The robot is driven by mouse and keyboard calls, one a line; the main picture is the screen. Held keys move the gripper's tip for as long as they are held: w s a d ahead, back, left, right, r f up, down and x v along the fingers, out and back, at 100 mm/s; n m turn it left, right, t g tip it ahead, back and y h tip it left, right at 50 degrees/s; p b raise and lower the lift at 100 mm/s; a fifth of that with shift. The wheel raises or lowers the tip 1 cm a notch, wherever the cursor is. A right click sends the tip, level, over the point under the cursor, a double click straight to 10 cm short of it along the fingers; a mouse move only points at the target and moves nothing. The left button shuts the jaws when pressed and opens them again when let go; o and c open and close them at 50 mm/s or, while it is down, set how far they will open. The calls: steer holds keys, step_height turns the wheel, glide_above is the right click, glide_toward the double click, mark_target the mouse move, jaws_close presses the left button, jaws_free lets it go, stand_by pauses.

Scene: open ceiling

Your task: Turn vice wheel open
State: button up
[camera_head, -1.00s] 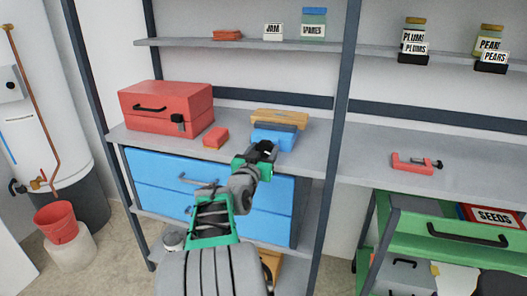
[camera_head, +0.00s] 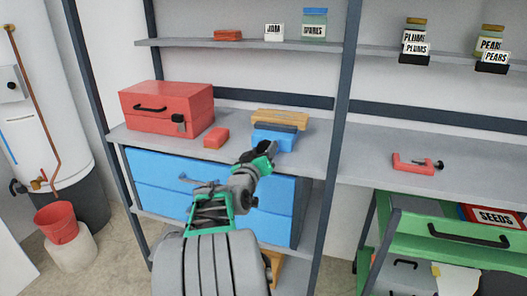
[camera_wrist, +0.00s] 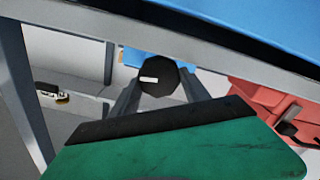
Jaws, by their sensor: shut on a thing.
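The blue vice (camera_head: 273,139) sits on the left workbench, with a tan wooden block (camera_head: 281,117) at its top. In the wrist view its dark round wheel (camera_wrist: 160,80) with a white mark lies between my two fingers. My gripper (camera_head: 268,150) reaches up to the front of the vice and is shut on the wheel. In the head view my gripper mostly hides the wheel. A blue part of the vice also shows behind the wheel in the wrist view (camera_wrist: 143,57).
A red toolbox (camera_head: 166,108) and a small red block (camera_head: 216,138) stand left of the vice. Blue drawers (camera_head: 160,200) lie under the bench. A red clamp (camera_head: 410,163) lies on the right bench. Jars stand on the upper shelf. Bare bench shows right of the vice.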

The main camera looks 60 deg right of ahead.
steer(key=shift+n, duration=0.4)
steer(key=o, duration=1.3)
steer(key=shift+o, duration=0.2)
steer(key=s+a, duration=0.1)
steer(key=a, duration=0.6)
steer(key=shift+a, duration=0.35)
